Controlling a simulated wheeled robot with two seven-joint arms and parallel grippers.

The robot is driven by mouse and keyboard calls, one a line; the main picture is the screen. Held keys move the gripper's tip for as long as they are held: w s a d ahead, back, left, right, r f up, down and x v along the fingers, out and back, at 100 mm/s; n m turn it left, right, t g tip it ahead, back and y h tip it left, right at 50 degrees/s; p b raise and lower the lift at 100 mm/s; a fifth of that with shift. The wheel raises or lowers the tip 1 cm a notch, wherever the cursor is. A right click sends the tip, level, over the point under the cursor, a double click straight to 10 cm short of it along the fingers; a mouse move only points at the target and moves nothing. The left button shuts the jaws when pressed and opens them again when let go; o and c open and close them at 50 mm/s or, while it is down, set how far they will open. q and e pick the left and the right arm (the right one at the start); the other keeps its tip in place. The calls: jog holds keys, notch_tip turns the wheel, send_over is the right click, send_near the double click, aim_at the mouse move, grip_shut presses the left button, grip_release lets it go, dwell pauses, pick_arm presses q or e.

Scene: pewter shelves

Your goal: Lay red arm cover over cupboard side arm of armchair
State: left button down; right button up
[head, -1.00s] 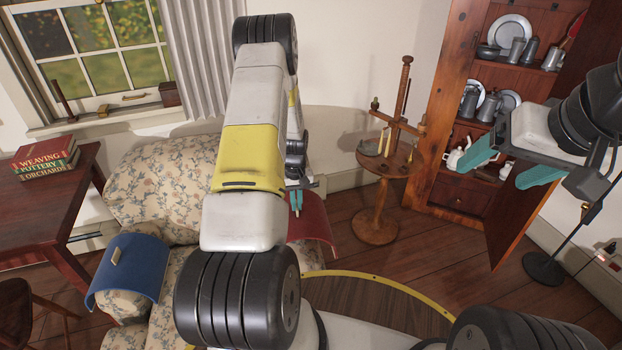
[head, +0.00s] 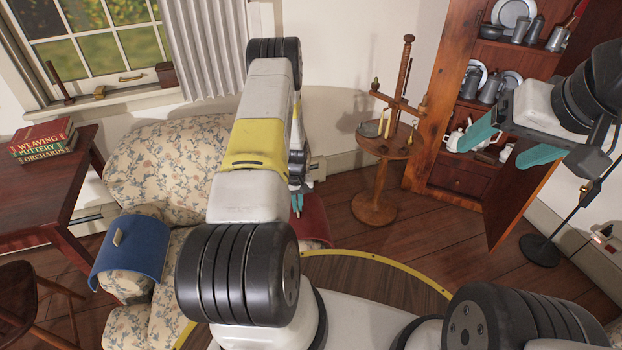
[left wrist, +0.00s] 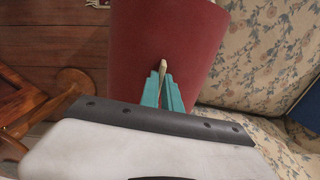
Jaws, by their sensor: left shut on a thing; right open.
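The red arm cover (head: 315,220) is at the cupboard side of the floral armchair (head: 165,170), partly hidden by my left arm. It fills the upper middle of the left wrist view (left wrist: 150,35), beside the floral upholstery. My left gripper (head: 297,201) is shut on the small pale tab on the cover, seen closely in the left wrist view (left wrist: 163,88). The cupboard side arm is hidden, so I cannot tell whether the cover rests on it. My right gripper (head: 511,143) is open and empty in front of the cupboard (head: 455,150).
A blue cover (head: 135,252) with a pale tab lies over the chair's other arm. A round candle stand (head: 377,208) is right of the red cover. A table (head: 45,195) with books is at left. The cupboard door (head: 525,195) stands open. Floor shows between chair and stand.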

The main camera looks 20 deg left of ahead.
pick_arm(q)
jog(key=shift+f, duration=0.15)
jog(key=c, duration=1.5)
grip_release()
